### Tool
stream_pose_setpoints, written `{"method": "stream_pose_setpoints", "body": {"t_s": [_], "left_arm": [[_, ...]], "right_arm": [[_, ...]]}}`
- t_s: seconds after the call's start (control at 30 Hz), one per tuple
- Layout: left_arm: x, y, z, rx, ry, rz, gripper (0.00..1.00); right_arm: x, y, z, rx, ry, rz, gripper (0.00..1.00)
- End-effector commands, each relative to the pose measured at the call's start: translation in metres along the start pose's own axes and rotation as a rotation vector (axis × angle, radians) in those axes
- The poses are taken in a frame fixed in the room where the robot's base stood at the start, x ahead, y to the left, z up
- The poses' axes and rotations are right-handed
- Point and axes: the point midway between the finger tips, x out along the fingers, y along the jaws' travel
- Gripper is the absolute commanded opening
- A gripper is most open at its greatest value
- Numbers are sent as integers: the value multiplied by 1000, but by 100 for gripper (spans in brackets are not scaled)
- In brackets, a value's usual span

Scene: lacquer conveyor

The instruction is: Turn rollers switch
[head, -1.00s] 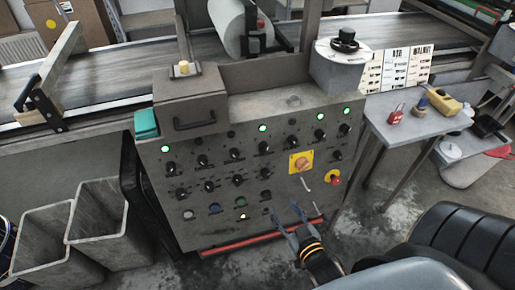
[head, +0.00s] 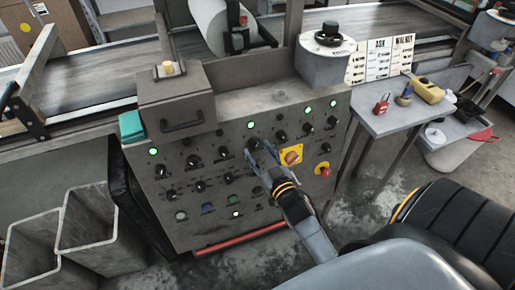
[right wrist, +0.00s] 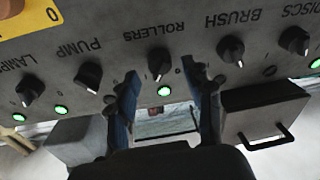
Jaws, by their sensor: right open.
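The rollers switch is a black rotary knob (right wrist: 158,63) on the grey control panel (head: 215,215), with the ROLLERS label upside down beside it in the right wrist view. A green lamp (right wrist: 163,90) is lit by it. In the head view the knob (head: 254,144) is in the upper row, close to the fingertips. My right gripper (head: 262,158) is open in front of the panel. In the right wrist view its fingers (right wrist: 165,78) stand on either side of the knob's line, with the knob between and slightly beyond the tips; I cannot tell whether they touch it. My left gripper is not in view.
The brush knob (right wrist: 230,49) and pump knob (right wrist: 88,75) flank the rollers knob.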

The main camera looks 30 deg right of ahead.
Motion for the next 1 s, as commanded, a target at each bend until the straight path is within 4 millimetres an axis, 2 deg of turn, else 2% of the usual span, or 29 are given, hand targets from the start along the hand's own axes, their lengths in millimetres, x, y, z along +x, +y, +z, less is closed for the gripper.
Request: {"method": "stream_pose_setpoints", "body": {"t_s": [0.2, 0.47, 0.7, 1.0], "left_arm": [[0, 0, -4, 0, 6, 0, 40], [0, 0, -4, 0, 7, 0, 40], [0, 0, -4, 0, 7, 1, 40], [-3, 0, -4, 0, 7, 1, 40]], "right_arm": [[14, 0, 0, 0, -1, 0, 51], [15, 0, 0, 0, -1, 0, 51], [15, 0, 0, 0, -1, 0, 2], [14, 0, -1, -21, -2, -5, 0]]}}
